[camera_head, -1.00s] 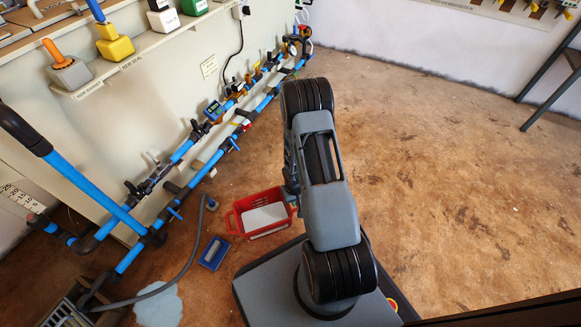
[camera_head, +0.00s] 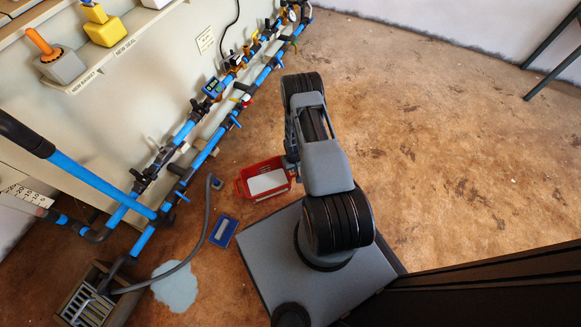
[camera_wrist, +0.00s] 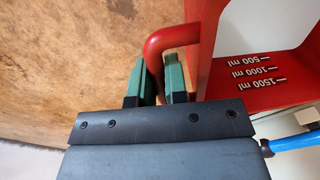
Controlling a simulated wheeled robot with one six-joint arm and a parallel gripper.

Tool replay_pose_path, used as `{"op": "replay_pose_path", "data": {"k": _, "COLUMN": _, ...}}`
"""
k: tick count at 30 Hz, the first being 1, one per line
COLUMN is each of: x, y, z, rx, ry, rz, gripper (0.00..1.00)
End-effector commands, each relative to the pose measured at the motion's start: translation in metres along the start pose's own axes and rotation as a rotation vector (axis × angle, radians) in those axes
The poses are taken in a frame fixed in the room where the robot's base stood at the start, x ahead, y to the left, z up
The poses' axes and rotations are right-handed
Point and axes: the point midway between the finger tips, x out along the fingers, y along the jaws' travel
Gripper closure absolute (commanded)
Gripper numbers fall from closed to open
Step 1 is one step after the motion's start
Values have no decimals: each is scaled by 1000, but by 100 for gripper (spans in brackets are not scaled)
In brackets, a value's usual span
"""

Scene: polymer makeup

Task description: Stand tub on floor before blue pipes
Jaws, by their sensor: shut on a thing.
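The tub (camera_head: 257,167) is red with a pale inside and stands out in front of my arm in the head view. My gripper (camera_wrist: 159,82) is shut on the tub's red bar handle. Its fingertips are hidden behind my arm in the head view. The blue pipes (camera_head: 196,163) run low along the wall, left of the tub. I cannot tell whether the tub touches the floor.
A small blue tray (camera_head: 223,231), a grey hose (camera_head: 205,228) and a pale puddle (camera_head: 175,287) lie on the floor left of my base. A slatted crate (camera_head: 90,300) stands at the lower left. The floor (camera_head: 420,150) on the right is open.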

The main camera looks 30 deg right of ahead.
Motion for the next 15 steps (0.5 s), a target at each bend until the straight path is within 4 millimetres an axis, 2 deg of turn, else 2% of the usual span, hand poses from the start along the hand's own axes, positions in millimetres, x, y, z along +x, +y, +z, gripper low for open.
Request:
{"op": "replay_pose_path", "data": {"k": 1, "x": 9, "y": -1, "z": -2, "rx": -2, "ry": 0, "rz": 0, "gripper": 100}}
{"op": "replay_pose_path", "data": {"k": 3, "x": 13, "y": -1, "z": -4, "rx": -3, "ry": 0, "rz": 0, "gripper": 100}}
{"op": "replay_pose_path", "data": {"k": 11, "x": 20, "y": -5, "z": -7, "rx": -14, "ry": -1, "rz": 0, "gripper": 100}}
{"op": "replay_pose_path", "data": {"k": 15, "x": 38, "y": -4, "z": -9, "rx": -13, "ry": -1, "rz": 0, "gripper": 100}}
